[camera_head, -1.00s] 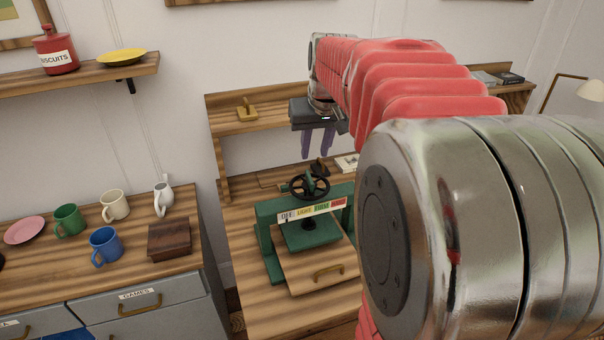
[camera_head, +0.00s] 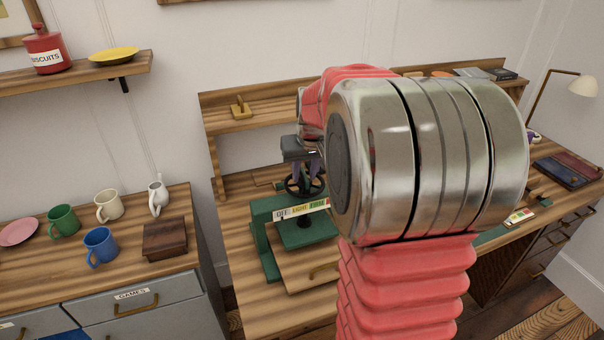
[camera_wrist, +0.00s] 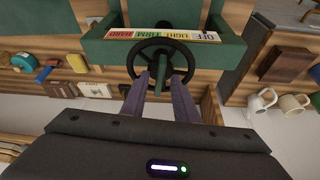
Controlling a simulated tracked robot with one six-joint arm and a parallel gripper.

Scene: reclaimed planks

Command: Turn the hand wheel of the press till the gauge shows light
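The green press (camera_head: 264,215) stands on the wooden desk, its black hand wheel (camera_head: 296,186) on top. The wheel also shows in the wrist view (camera_wrist: 136,62). The gauge strip (camera_head: 303,208) on the press's front reads off, light, firm and hard; a small dark mark appears near off, too small to read surely. My gripper (camera_wrist: 160,78) has its two purple fingers apart, with their tips at the wheel, near its hub and spokes. I cannot tell whether they touch it. In the head view my arm hides part of the press and gauge.
A wooden board with a brass handle (camera_head: 323,270) lies at the press's front. A raised shelf (camera_head: 224,118) runs behind the press. A cabinet at left holds several mugs, including a blue mug (camera_head: 101,246), and a dark wooden box (camera_head: 165,239).

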